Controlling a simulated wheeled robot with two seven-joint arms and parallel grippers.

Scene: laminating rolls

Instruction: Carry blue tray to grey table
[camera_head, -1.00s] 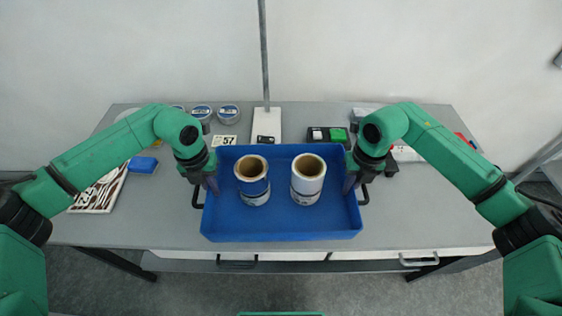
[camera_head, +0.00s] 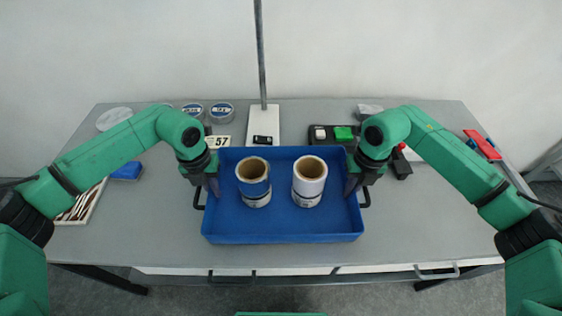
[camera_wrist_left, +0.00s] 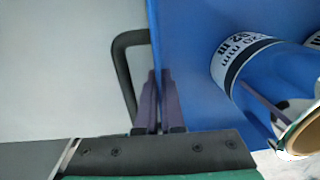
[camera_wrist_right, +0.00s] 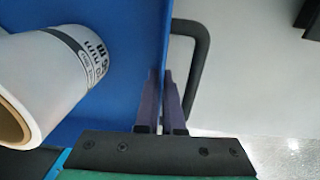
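The blue tray (camera_head: 281,230) is in front of me, over the grey table (camera_head: 430,220), and looks level. My left gripper (camera_head: 212,190) is shut on the tray's left wall beside a black handle (camera_wrist_left: 122,70). My right gripper (camera_head: 351,187) is shut on the right wall beside the other handle (camera_wrist_right: 199,60). In both wrist views the fingers pinch the wall. The gap under the tray is hard to judge.
Along the table's back are tins (camera_head: 221,112), a "57" card (camera_head: 217,141), a stand with a pole (camera_head: 263,125) and a box with a green part (camera_head: 343,133). A blue block (camera_head: 127,171) lies left, a red item (camera_head: 482,145) right. The right front tabletop is clear.

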